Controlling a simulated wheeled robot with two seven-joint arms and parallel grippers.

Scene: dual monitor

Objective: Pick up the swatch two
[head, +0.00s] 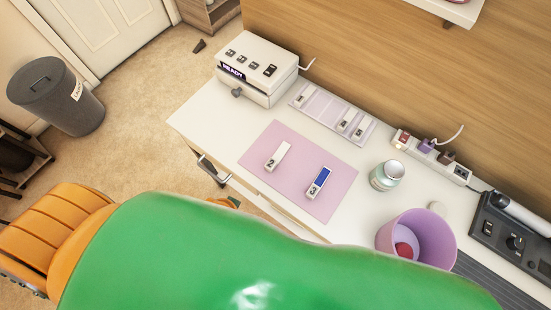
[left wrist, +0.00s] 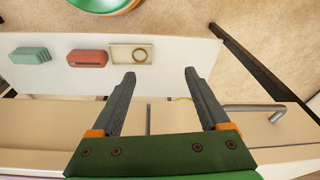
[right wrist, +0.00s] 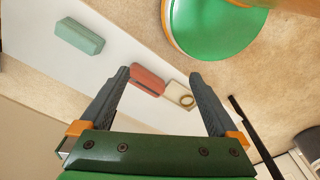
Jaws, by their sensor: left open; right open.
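Swatch two (head: 277,157), a small pale block marked "2", lies on the pink mat (head: 258,148) on the white desk. Swatch three (head: 319,183), with a blue face and a "3", lies to its right on the same mat. My left gripper (left wrist: 160,72) is open and empty in the left wrist view. My right gripper (right wrist: 162,73) is open and empty in the right wrist view. Neither wrist view shows the swatches. My green body hides the near part of the head view, and I cannot make out the gripper fingers there.
A white device reading "READY" (head: 259,73), a swatch rack (head: 328,110), a jar (head: 387,175), a purple bin (head: 437,232) and a power strip (head: 425,155) stand around the mat. The wrist views show a teal block (left wrist: 30,55), a red block (left wrist: 87,58) and a cream piece with a ring (left wrist: 131,54).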

